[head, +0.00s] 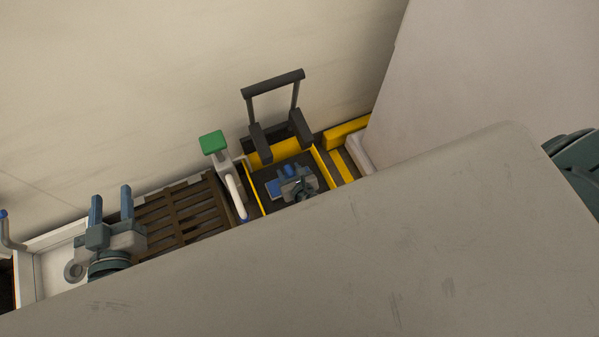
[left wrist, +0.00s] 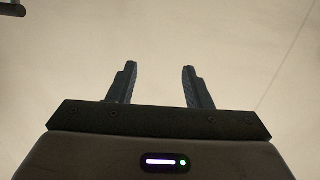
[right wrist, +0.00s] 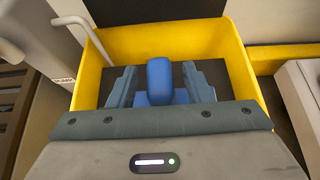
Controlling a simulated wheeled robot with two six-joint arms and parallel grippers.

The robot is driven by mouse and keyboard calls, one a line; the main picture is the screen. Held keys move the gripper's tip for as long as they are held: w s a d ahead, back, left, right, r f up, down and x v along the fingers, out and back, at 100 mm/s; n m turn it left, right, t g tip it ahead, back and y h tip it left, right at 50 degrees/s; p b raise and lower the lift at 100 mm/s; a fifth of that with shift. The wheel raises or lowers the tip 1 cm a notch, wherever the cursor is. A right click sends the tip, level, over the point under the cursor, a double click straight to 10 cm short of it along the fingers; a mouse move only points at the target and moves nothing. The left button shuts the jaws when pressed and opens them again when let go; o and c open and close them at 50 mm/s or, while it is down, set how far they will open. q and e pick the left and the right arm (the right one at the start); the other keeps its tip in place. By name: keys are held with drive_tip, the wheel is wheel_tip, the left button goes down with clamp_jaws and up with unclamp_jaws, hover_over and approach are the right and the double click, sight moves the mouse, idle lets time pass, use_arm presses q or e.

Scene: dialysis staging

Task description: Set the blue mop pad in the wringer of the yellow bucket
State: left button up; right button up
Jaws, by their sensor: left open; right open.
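The yellow bucket (head: 281,152) stands against the wall, with a dark wringer (head: 272,130) and its tall handle at the back edge. The blue mop pad (head: 273,188) lies low inside the yellow walls, in front of the wringer. In the right wrist view its upright blue grip (right wrist: 159,82) stands between my right gripper's fingers (right wrist: 160,85), which are open with gaps on both sides. My right gripper also shows over the pad in the head view (head: 291,172). My left gripper (head: 110,199) is open and empty at the left, pointing toward the wall.
A brown slatted rack (head: 180,216) lies between my left gripper and the bucket. A white post with a green top (head: 213,143) stands left of the bucket. A large grey surface (head: 400,240) hides the foreground. A white tray-like unit (head: 55,272) is at the far left.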

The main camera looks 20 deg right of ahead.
drive_tip(key=p+v, duration=0.1)
drive_tip(key=v, duration=0.4)
drive_tip(key=s+d+r+m+h+p, duration=0.15)
drive_tip(key=s+d+r+m, duration=0.25)
drive_tip(key=d+r+m, duration=0.5)
drive_tip(key=s+d+r+m+h, duration=0.35)
drive_tip(key=r+m, duration=0.35)
drive_tip(key=m, duration=0.7)
use_arm(q)
drive_tip(key=s+d+f+g, duration=0.1)
drive_tip(key=s+f+g, duration=0.6)
drive_tip(key=f, duration=0.2)
drive_tip(key=shift+s, duration=0.25)
use_arm(e)
drive_tip(key=s+a+r+m+g+y, duration=0.1)
drive_tip(key=s+a+r+m+y, duration=0.1)
drive_tip(key=r+m, duration=0.3)
drive_tip(key=s+a+r+m+g+y, duration=0.1)
drive_tip(key=s+a+r+m+y, duration=0.1)
drive_tip(key=m, duration=0.6)
wheel_tip(320, 180, up, 3)
drive_tip(key=shift+s+a+f+g+y, duration=0.1)
drive_tip(key=shift+s+a+g+y, duration=0.25)
drive_tip(key=shift+s+y, duration=0.6)
